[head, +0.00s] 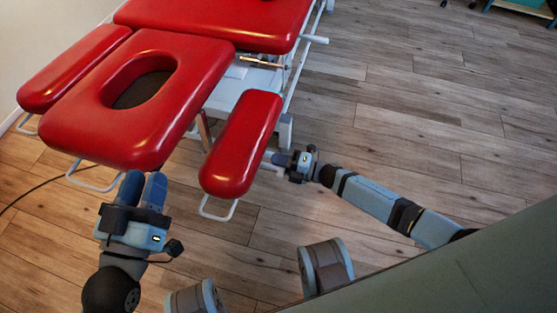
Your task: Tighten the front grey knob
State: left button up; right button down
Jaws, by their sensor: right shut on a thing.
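The front grey knob is not clearly visible; my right gripper (277,160) covers the spot beside the red armrest pad. That gripper is shut on what appears to be this knob, low at the right side of the treatment table, next to a pale metal bar. My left gripper (146,189) is in front of the red headrest (190,103), its two fingers pointing at the headrest's near edge. Its fingers lie side by side, closed and empty. The red armrest pad (240,145) stands between the two grippers.
Another red armrest pad (75,67) is at the far left, and the main red cushion (225,18) is behind. White frame tubes show below the pads. A dark cable (35,188) lies on the floor at left. The wooden floor (430,110) to the right is clear.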

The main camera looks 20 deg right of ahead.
pick_arm(q)
jog(key=shift+f, duration=0.2)
jog(key=shift+r, duration=0.1)
pick_arm(e)
jog(key=c, duration=1.1)
grip_release()
jog(key=shift+s+d, duration=0.2)
jog(key=shift+d, duration=0.1)
pick_arm(q)
jog(key=f, duration=0.1)
jog(key=a+f+g+y+p, duration=0.1)
jog(key=f+g+p, duration=0.1)
jog(key=f, duration=0.1)
jog(key=shift+w+a+f+y, duration=0.1)
jog(key=shift+w+a+y, duration=0.05)
jog(key=shift+a+y, duration=0.15)
pick_arm(e)
jog(key=v, duration=1.3)
pick_arm(q)
jog(key=shift+d, duration=0.15)
pick_arm(e)
jog(key=shift+s, duration=0.1)
